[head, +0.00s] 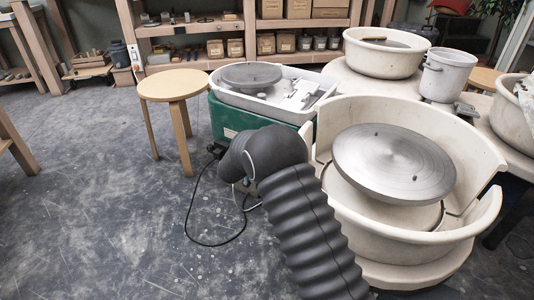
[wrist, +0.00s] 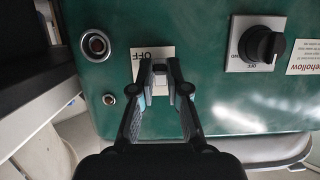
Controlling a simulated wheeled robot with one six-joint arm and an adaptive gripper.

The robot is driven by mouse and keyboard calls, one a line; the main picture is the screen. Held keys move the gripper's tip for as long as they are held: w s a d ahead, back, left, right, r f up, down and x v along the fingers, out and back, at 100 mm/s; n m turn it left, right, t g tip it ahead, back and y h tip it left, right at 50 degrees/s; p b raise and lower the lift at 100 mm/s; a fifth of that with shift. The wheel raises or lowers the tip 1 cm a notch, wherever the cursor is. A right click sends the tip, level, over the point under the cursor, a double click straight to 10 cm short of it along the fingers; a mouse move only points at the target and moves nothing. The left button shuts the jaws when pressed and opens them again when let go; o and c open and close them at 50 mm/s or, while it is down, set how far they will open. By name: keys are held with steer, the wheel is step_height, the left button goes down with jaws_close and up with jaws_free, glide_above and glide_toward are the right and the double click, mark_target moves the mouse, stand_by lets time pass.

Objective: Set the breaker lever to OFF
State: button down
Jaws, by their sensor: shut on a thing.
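The breaker lever (wrist: 159,87) is a small pale grey piece in the wrist view, on the green panel (wrist: 200,92) of a pottery wheel. A whitish label (wrist: 139,67) behind it reads OFF, upside down in this view. My gripper (wrist: 160,72) is shut on the lever, one dark finger on each side. The fingers hide much of the lever and plate, so I cannot tell its setting for certain. In the head view, the green wheel housing (head: 232,119) shows in part; my arm hides the lever and gripper.
A black rotary knob (wrist: 262,45) on a white plate is right of the lever. Two round metal fittings (wrist: 95,44) are to its left. A wooden stool (head: 173,84) and a large cream wheel basin (head: 345,235) flank the green housing. Open floor lies left.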

steer(key=c, duration=1.2)
jaws_free()
steer(key=shift+o, duration=0.2)
steer(key=v, duration=1.2)
steer(key=shift+f, duration=0.1)
